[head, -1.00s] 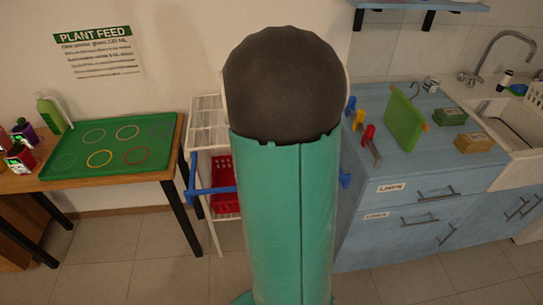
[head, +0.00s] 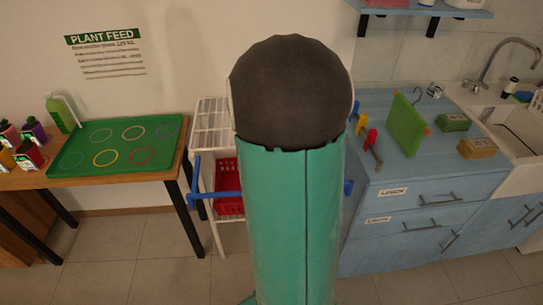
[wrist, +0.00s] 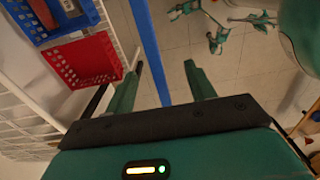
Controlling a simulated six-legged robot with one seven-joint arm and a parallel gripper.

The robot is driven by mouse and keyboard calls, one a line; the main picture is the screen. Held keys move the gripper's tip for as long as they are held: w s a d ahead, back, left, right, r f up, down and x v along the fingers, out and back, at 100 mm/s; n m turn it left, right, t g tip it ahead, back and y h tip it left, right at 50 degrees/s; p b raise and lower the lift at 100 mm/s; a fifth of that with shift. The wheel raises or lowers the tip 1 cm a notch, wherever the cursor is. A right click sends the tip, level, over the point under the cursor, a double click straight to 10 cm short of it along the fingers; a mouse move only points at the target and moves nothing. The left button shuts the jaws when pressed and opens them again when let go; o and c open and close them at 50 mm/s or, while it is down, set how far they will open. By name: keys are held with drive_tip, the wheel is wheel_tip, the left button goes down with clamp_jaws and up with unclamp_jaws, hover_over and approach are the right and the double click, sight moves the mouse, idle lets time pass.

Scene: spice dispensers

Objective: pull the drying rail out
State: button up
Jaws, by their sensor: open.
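The drying rail (head: 218,194) is a blue bar on the white wire rack between the table and the blue cabinet. In the head view its middle is hidden behind my green arm, with blue ends showing on both sides. In the wrist view the blue bar (wrist: 150,50) runs lengthwise from the top edge down between my fingers. My gripper (wrist: 163,66) is open, with one green finger on each side of the bar. I cannot tell whether either finger touches it. The gripper is hidden in the head view.
The white rack (head: 212,117) holds a red basket (wrist: 88,62) and a blue basket (wrist: 35,18) close to my gripper. A table with a green tray (head: 75,165) stands left. The blue cabinet (head: 440,205) stands right. Tiled floor is open in front.

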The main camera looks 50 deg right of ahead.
drive_tip(key=shift+r, duration=3.5)
drive_tip(key=shift+a+r, duration=0.1)
drive_tip(key=shift+a, duration=0.05)
drive_tip(key=s+a+r+m+t, duration=0.1)
drive_tip(key=a+r+m+t, duration=0.1)
drive_tip(key=a+r+m, duration=0.2)
drive_tip(key=s+a+r+m+t, duration=0.2)
drive_tip(key=a+r+m, duration=0.3)
drive_tip(key=a, duration=1.6)
wheel_tip(320, 180, up, 5)
drive_tip(key=shift+s+f+t, duration=0.1)
drive_tip(key=shift+s+t, duration=0.15)
drive_tip(key=shift+t, duration=0.55)
